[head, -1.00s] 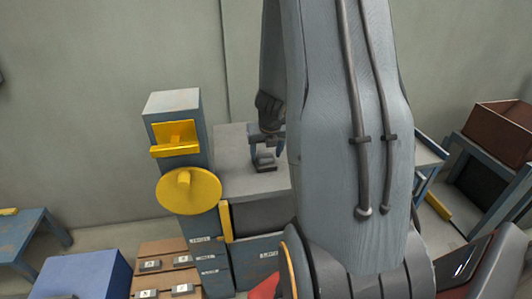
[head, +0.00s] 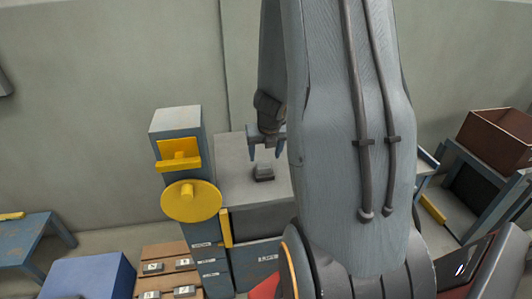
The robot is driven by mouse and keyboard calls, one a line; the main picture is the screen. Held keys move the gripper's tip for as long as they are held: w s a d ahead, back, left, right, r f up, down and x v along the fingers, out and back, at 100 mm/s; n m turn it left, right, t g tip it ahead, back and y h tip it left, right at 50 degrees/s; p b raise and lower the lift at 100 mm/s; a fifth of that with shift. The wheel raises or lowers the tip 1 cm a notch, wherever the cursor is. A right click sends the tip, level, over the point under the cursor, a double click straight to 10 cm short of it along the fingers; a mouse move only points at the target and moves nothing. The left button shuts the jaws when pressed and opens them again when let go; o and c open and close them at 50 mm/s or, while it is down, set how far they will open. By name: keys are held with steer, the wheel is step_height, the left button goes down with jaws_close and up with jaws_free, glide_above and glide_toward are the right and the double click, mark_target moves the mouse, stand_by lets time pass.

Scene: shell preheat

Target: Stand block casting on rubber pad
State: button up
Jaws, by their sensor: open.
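A small dark grey block casting (head: 263,171) stands on the grey top of a blue-grey bench (head: 235,179), near its middle, in the head view. A darker area shows under and around its base; I cannot tell whether this is the rubber pad or part of the casting. My gripper (head: 265,155) points down just above the casting. Its two fingers are apart, with nothing between them, and their tips look clear of the casting. My own arm hides the right part of the bench top.
A blue-grey column with a yellow bracket (head: 179,160) and yellow disc (head: 190,201) stands left of the bench. A wooden rack (head: 165,271) with several labelled grey blocks is at the lower left. A blue box (head: 88,277) and a brown bin (head: 497,138) stand farther out.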

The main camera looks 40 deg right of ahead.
steer(key=p+v, duration=0.4)
steer(key=v, duration=0.1)
steer(key=shift+s+r, duration=0.1)
steer(key=shift+r, duration=0.15)
stand_by(0.4)
